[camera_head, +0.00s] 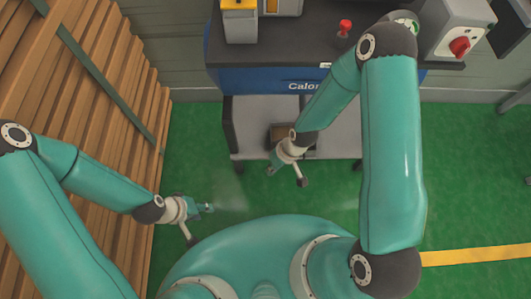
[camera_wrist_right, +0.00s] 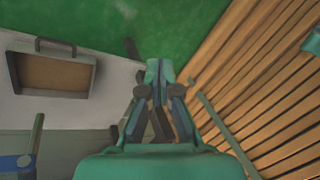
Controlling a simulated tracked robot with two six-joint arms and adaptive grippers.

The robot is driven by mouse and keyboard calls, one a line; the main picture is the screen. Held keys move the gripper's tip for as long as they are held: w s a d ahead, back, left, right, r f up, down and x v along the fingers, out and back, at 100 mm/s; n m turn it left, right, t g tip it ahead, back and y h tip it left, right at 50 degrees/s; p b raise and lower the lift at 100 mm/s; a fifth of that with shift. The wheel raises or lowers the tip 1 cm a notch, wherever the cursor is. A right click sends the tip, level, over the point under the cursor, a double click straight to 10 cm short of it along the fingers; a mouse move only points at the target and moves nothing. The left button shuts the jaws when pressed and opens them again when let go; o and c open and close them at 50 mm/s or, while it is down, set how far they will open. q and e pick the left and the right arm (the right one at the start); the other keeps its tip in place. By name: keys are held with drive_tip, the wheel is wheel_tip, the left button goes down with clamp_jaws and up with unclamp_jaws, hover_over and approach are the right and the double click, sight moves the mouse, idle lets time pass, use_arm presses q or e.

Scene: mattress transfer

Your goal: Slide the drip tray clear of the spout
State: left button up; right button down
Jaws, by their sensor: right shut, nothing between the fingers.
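The drip tray (camera_head: 279,132) is a dark-rimmed, shallow box with a brown inside. It sits on the grey lower deck of the blue machine, partly hidden by my right arm in the head view. In the right wrist view the tray (camera_wrist_right: 52,75) is at the left, with its bar handle on the upper side. My right gripper (camera_head: 271,170) is just in front of the tray, apart from it. Its fingers (camera_wrist_right: 160,70) are shut and empty. My left gripper (camera_head: 208,207) is low over the floor, away from the tray; its finger state is unclear. I cannot make out the spout.
The blue machine (camera_head: 262,80) has a dark top with a red knob (camera_head: 345,27). A grey box with a red switch (camera_head: 459,46) is at the upper right. Stacked wooden slats (camera_head: 95,95) stand at the left. The green floor (camera_head: 470,170) is open at the right.

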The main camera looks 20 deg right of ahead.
drive_tip(key=w+f+n+h+b, duration=0.1)
drive_tip(key=w+f+n+b, duration=0.6)
drive_tip(key=w+f+b, duration=0.4)
drive_tip(key=n+h+b, duration=0.3)
drive_tip(key=n+b, duration=0.3)
drive_tip(key=b, duration=0.1)
hover_over(264, 152)
drive_tip(key=a, duration=0.2)
wheel_tip(264, 152, down, 5)
drive_tip(key=f+b, duration=0.1)
drive_tip(key=f, duration=0.4)
drive_tip(key=f+b, duration=0.2)
drive_tip(key=f, duration=0.3)
drive_tip(key=shift+w+a, duration=0.15)
drive_tip(key=shift+w, duration=0.05)
drive_tip(key=shift+s+d, duration=0.1)
drive_tip(key=shift+d, duration=1.15)
use_arm(q)
wheel_tip(264, 152, down, 25)
drive_tip(key=shift+r+b, duration=0.2)
drive_tip(key=shift+b, duration=0.1)
use_arm(e)
drive_tip(key=shift+s+d+r, duration=0.1)
drive_tip(key=shift+s+d, duration=0.05)
drive_tip(key=shift+d, duration=0.65)
drive_tip(key=d, duration=0.3)
drive_tip(key=shift+s+d, duration=0.2)
drive_tip(key=shift+d, duration=0.15)
